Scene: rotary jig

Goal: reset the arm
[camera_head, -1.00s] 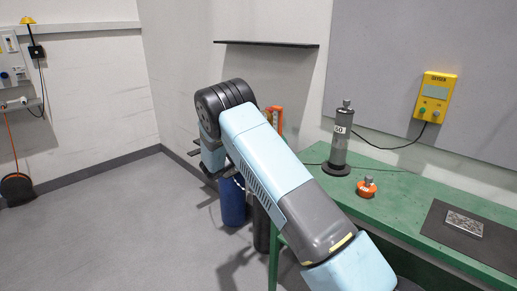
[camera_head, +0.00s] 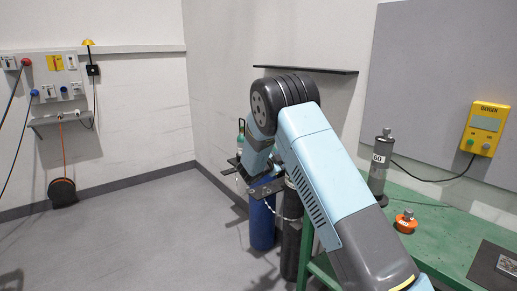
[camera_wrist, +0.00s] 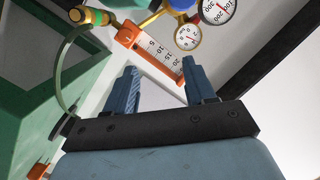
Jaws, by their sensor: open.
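My arm reaches across the middle of the head view, raised and bent at a dark joint, its forearm pointing down in front of gas cylinders. My gripper's fingers are hard to make out there. In the wrist view my gripper (camera_wrist: 160,88) has its two blue fingers wide apart, with nothing between them. Beyond the fingers is an orange flow meter (camera_wrist: 150,50) with a number scale. Round pressure gauges (camera_wrist: 188,37) and a brass fitting (camera_wrist: 92,16) show at the top. I cannot tell how far the fingers are from them.
A blue cylinder (camera_head: 262,222) and a dark cylinder (camera_head: 291,240) stand behind my arm, beside the green bench (camera_head: 432,232). On the bench are a grey canister (camera_head: 380,165) and an orange-based piece (camera_head: 405,223). A black shelf (camera_head: 305,69) is above. Floor at left is clear.

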